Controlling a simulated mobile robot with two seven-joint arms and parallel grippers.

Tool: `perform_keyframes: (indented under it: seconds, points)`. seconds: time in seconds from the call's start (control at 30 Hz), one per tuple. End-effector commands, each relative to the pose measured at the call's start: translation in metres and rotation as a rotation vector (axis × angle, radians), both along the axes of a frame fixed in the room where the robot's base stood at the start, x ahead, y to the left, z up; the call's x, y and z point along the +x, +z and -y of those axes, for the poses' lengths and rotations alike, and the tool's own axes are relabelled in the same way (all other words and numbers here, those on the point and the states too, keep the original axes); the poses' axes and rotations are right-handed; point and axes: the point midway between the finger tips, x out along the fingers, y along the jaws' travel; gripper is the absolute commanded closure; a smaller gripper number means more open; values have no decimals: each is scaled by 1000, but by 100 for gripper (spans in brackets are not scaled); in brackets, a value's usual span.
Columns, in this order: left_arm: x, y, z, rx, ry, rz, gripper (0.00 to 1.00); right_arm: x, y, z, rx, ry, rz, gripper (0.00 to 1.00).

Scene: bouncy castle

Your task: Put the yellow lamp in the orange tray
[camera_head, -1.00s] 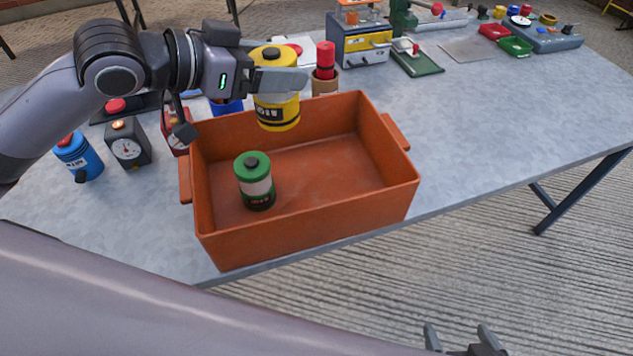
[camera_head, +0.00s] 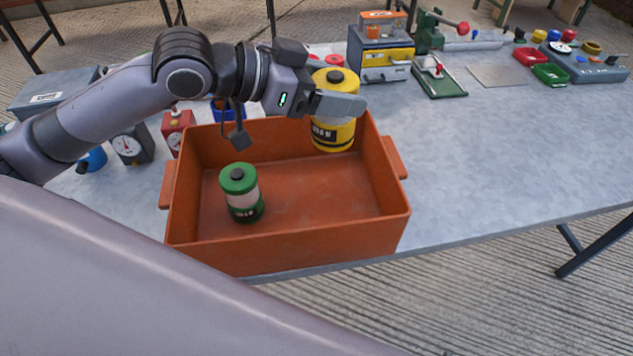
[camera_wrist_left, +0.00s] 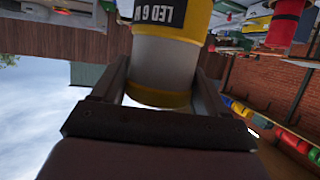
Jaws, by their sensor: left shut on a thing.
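The yellow lamp (camera_head: 333,132) is a yellow cylinder with a black cap and a dark label. My left gripper (camera_head: 340,104) is shut on it, and holds it upright over the back right part of the orange tray (camera_head: 290,254). Whether its base touches the tray floor, I cannot tell. In the left wrist view the lamp (camera_wrist_left: 168,60) sits between the two fingers (camera_wrist_left: 160,95). A green lamp (camera_head: 241,193) stands in the left part of the tray. My right gripper is not in view.
Gauge boxes (camera_head: 131,145) and a red box (camera_head: 177,131) stand left of the tray, partly behind my left arm. A grey and yellow machine (camera_head: 381,50) and a green-edged plate (camera_head: 440,78) stand behind.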

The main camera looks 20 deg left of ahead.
Motion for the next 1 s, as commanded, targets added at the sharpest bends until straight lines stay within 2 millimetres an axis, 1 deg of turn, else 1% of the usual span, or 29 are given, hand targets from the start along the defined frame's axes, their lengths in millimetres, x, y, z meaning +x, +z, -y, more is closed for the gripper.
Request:
perform_keyframes:
  seconds: [0.03,0.1,0.3,0.4,0.5,0.67,0.77,0.9,1.0]
  points:
    - [0,-17,0,0,2,-5,71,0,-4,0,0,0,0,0]
    - [0,-36,-1,0,1,-4,71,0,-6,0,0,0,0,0]
    - [0,-88,0,-1,1,-3,71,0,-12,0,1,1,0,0]
    - [0,-107,0,-1,1,0,71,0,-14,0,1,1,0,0]
    - [0,-118,0,-3,1,3,71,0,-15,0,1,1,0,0]
    - [1,-128,0,0,1,4,71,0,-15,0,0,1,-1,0]
    - [0,-139,0,-1,1,2,71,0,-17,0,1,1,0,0]
    - [0,-161,0,-3,1,0,71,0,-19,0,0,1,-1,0]
    - [0,-167,0,-1,0,4,71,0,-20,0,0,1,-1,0]
